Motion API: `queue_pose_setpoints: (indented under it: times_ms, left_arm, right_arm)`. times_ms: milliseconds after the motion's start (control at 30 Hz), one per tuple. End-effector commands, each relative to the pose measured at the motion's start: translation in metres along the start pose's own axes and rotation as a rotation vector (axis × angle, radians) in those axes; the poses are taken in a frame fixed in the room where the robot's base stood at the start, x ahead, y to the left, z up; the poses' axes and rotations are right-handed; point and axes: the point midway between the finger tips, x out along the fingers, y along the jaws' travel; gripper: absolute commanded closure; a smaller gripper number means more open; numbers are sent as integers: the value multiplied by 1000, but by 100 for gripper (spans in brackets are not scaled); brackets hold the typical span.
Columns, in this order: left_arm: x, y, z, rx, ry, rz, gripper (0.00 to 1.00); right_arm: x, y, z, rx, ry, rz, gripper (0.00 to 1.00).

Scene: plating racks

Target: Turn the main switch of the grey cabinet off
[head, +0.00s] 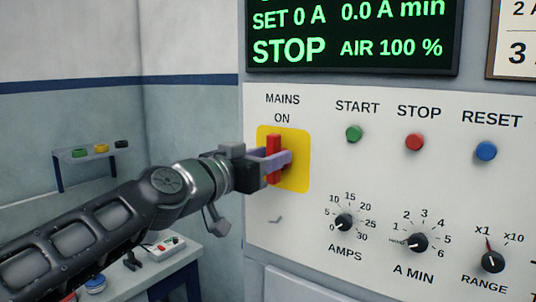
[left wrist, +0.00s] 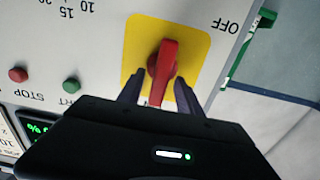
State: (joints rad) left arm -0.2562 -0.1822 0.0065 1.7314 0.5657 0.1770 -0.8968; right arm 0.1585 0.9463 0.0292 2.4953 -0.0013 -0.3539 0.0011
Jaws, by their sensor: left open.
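The main switch is a red handle (head: 273,146) on a yellow plate (head: 299,172) of the grey cabinet's white panel, under the words MAINS and ON. The handle stands upright, pointing to ON. My left gripper (head: 280,158) is in front of it and hides its middle. In the left wrist view the red handle (left wrist: 163,62) lies between the two spread fingers of my left gripper (left wrist: 158,90), with gaps visible beside it. The OFF label shows there near the plate's corner. My right gripper is out of view.
To the right are a green START button (head: 354,134), a red STOP button (head: 414,142), a blue RESET button (head: 486,151) and several black knobs below. A green-lit display (head: 350,35) is above. A small shelf (head: 85,155) and a low table (head: 165,262) stand left.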

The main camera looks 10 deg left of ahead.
Motion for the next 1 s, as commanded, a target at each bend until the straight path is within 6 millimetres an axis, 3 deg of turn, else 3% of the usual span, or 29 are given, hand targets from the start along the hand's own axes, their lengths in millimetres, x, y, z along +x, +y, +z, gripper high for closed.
queue_pose_setpoints:
  times_ms: [200, 700, 1000]
  left_arm:
    - [0, 0, 0, 0, 0, 0, 60]
    - [0, 0, 0, 0, 0, -1, 100]
    - [0, 0, 0, 0, 0, 0, 100]
  right_arm:
    - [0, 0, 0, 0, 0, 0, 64]
    - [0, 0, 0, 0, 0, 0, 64]
    - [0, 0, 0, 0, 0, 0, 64]
